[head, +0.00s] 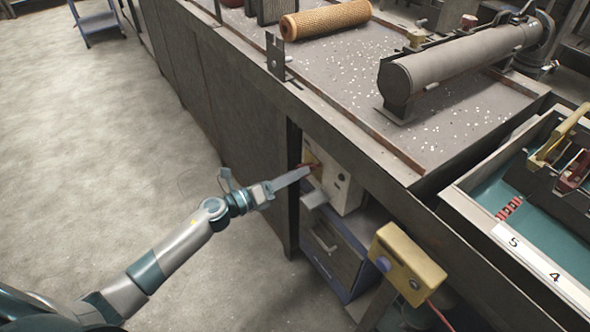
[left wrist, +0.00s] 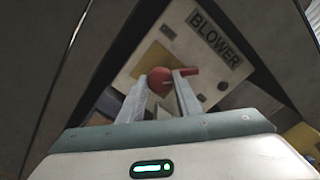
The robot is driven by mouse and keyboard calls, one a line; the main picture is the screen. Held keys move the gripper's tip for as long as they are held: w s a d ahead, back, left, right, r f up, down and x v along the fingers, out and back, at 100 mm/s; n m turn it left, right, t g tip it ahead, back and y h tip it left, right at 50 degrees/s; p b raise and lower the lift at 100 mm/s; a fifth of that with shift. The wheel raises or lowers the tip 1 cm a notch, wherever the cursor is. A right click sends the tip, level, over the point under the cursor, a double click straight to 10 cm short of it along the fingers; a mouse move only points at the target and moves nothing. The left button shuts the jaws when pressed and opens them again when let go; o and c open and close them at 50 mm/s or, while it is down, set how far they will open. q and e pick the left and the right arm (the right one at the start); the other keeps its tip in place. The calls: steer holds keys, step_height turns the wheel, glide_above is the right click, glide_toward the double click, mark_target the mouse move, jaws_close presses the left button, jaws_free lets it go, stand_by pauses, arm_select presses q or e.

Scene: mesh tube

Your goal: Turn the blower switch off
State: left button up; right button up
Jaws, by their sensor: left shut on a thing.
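The blower switch box (head: 345,186) is a cream-white box under the front edge of the workbench in the head view. In the left wrist view the box (left wrist: 232,72) carries a dark label reading BLOWER. Its red switch handle (left wrist: 160,80) has a rounded end and a bar reaching right. My left gripper (head: 306,171) reaches the box's face from the left. In the left wrist view its fingers (left wrist: 161,88) are shut on the red handle and hide part of it. My right gripper is in neither view.
A yellow control box (head: 407,264) on a post stands right of the blower box. The bench top (head: 462,125) overhangs and holds a mesh tube (head: 325,18) and a grey cylinder (head: 450,65).

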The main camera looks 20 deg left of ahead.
arm_select(q)
steer(key=shift+n+p, duration=2.45)
steer(key=shift+n, duration=1.85)
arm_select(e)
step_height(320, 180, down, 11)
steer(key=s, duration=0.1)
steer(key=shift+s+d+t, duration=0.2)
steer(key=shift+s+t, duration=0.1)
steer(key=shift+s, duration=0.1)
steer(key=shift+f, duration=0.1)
arm_select(q)
steer(key=o, duration=1.1)
steer(key=shift+c, duration=0.2)
steer(key=b+v, duration=0.2)
steer(key=v, duration=1.5)
steer(key=shift+a, duration=0.2)
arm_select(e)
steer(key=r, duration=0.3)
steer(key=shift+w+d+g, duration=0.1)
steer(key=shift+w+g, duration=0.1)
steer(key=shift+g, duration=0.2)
